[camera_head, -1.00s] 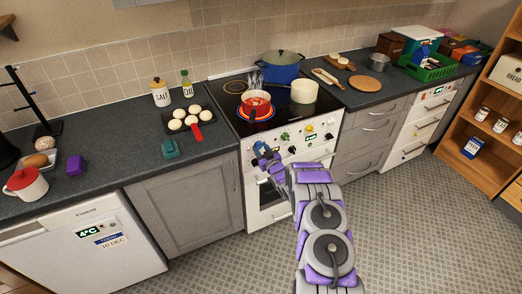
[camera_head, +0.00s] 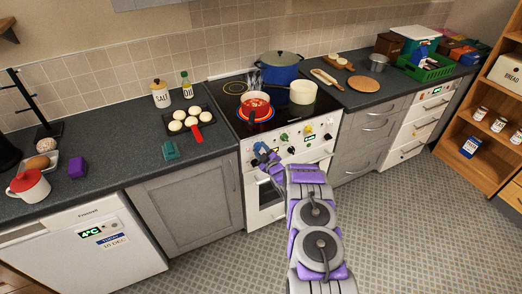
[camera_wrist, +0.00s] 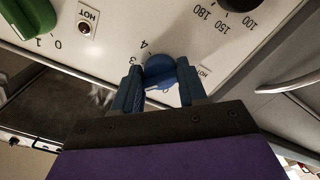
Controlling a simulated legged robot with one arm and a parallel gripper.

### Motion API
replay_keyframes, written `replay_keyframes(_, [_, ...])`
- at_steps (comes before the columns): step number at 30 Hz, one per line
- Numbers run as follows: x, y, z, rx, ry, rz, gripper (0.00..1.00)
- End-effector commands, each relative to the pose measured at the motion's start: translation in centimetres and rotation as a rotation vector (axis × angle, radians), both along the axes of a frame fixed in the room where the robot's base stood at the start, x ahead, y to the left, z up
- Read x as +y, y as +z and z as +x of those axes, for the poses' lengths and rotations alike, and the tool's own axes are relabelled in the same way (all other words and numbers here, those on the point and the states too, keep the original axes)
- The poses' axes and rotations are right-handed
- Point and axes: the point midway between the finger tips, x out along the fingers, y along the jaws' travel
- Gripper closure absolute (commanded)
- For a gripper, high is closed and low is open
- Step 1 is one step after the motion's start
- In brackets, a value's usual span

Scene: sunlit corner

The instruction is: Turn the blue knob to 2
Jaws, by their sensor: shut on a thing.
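The blue knob (camera_wrist: 160,68) sits on the white control panel (camera_wrist: 110,50) of the cooker in the wrist view. The two dark blue fingers of my gripper (camera_wrist: 159,84) lie on either side of it and are shut on it. The printed numbers 3 and 4 show just left of the knob; other marks around it are hidden by the fingers, and its exact setting is hard to read. In the head view my gripper (camera_head: 262,153) is at the left of the cooker front, and the knob cannot be told apart from the blue fingers.
A green knob (camera_wrist: 28,16) with 0 and 1 beside it and a dark knob (camera_wrist: 240,4) with temperature marks flank the blue one. On the hob stand a red pan (camera_head: 256,104), a blue pot (camera_head: 280,68) and a cream pan (camera_head: 303,92). A handle (camera_wrist: 288,86) sticks out nearby.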

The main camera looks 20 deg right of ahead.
Motion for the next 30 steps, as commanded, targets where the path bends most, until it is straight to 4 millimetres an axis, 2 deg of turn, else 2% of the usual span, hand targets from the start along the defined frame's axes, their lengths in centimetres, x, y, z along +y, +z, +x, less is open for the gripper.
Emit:
replay_keyframes(13, [0.11,-0.06,0.02,0.001,0.002,-0.010,0.89])
replay_keyframes(14, [0.11,-0.07,0.02,0.001,0.002,-0.010,0.56])
replay_keyframes(15, [0.12,-0.06,0.02,0.001,0.002,-0.010,0.53])
replay_keyframes(21, [0.09,-0.03,0.01,0.000,0.001,-0.010,0.34])
replay_keyframes(30, [0.03,-0.02,-0.18,0.001,0.000,-0.010,0.34])
